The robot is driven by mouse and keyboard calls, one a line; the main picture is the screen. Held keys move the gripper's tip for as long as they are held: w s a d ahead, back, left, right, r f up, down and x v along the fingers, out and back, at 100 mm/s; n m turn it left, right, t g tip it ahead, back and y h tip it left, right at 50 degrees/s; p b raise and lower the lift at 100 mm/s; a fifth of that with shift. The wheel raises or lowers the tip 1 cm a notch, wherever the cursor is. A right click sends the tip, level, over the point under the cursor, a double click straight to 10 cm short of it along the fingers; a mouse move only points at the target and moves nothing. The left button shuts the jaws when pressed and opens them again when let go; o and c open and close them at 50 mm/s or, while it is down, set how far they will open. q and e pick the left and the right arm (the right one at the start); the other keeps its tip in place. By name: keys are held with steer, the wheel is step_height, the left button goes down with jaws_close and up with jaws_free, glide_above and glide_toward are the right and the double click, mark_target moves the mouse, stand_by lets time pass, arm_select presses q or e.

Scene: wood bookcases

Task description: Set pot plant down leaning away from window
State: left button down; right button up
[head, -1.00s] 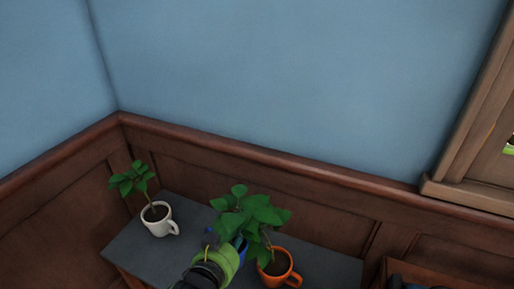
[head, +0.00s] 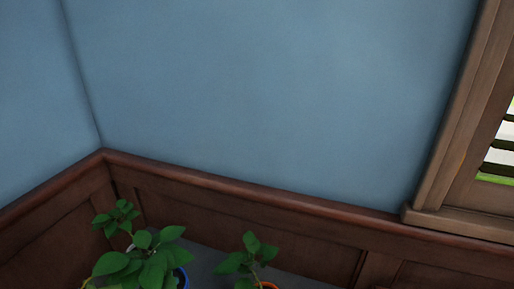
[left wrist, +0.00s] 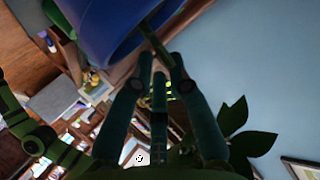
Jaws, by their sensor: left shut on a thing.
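My left gripper (left wrist: 162,58) is shut on the blue pot (left wrist: 95,28) at its rim, as the left wrist view shows. In the head view the leafy plant (head: 150,264) in that pot is at the bottom edge. A piece of its blue rim (head: 182,279) shows to the right of the leaves, so the foliage lies left of the pot, away from the window (head: 494,160) at the right edge. The pot's base is out of view, so I cannot tell whether it touches the grey top (head: 208,258). My right gripper is not in view.
A plant in an orange pot (head: 268,285) stands close on the right. Leaves of another plant (head: 116,216) show behind on the left, its pot mostly hidden. Wood panelling (head: 270,240) and a blue wall bound the back.

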arm_select(q)
steer(key=shift+s+d+r+m+h, duration=0.1)
steer(key=shift+s+r+m+h, duration=0.05)
steer(key=shift+r, duration=0.55)
steer(key=shift+s+r+m+h, duration=0.15)
steer(key=shift+r, duration=0.5)
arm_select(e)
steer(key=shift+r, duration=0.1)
arm_select(q)
steer(key=shift+s+f+g, duration=0.1)
steer(key=shift+f+g, duration=0.15)
steer(key=shift+g, duration=0.05)
